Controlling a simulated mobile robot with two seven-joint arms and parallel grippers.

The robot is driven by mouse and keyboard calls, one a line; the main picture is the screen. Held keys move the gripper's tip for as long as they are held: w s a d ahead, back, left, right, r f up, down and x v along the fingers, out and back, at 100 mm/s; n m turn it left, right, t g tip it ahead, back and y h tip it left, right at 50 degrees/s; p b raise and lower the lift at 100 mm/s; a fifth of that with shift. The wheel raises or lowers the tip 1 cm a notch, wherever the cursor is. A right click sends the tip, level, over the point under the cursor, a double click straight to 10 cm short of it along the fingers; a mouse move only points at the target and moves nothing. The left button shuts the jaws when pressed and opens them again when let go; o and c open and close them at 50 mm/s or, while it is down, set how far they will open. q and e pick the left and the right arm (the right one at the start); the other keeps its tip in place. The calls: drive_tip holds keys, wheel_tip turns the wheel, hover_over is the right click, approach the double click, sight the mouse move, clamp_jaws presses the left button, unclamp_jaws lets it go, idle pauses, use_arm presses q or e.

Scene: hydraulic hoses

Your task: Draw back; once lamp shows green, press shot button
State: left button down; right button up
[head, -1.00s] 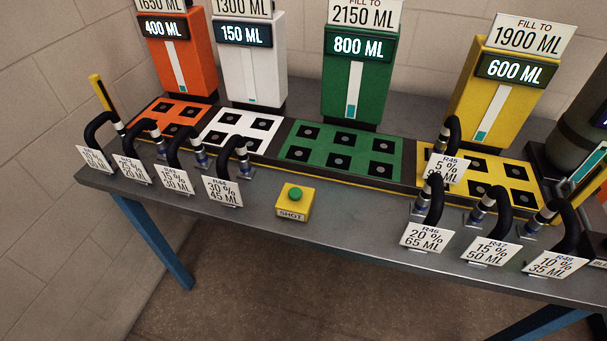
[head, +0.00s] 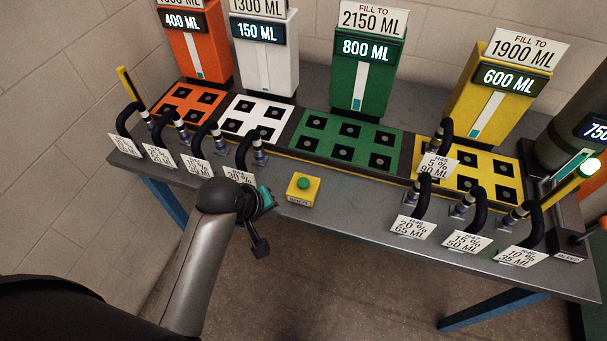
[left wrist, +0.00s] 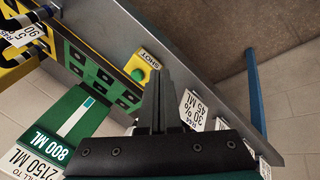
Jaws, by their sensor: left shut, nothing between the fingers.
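The yellow shot button box (head: 304,189) with its green push button (head: 303,183) sits at the table's front edge; it also shows in the left wrist view (left wrist: 142,67). My left gripper (head: 267,200) is just left of the box in the head view, shut and empty, apart from the button as far as I can tell. Its dark closed fingers (left wrist: 160,95) point past the box in the left wrist view. My right gripper is not in view.
Orange (head: 198,45), white (head: 265,60), green (head: 364,85) and yellow (head: 490,105) dispensers stand behind matching socket pads. Several black hoses with labels line the front on both sides of the button. A dark cylinder machine (head: 565,140) stands at the right. Bare tabletop surrounds the button.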

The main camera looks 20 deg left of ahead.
use_arm(q)
drive_tip(key=w+d+r+n+t+h, duration=0.1)
drive_tip(key=w+r+n+t+h, duration=0.1)
drive_tip(key=w+n, duration=1.1)
drive_tip(key=shift+w+d+r+t, duration=0.25)
drive_tip(key=shift+w+r+t, duration=0.15)
drive_tip(key=shift+w, duration=0.6)
drive_tip(key=shift+f, duration=0.15)
drive_tip(key=b, duration=0.8)
hover_over(300, 184)
wheel_tip(300, 184, down, 8)
drive_tip(key=shift+s+r, duration=0.1)
drive_tip(key=shift+r, duration=0.1)
drive_tip(key=shift+f, duration=0.5)
drive_tip(key=shift+f, duration=0.1)
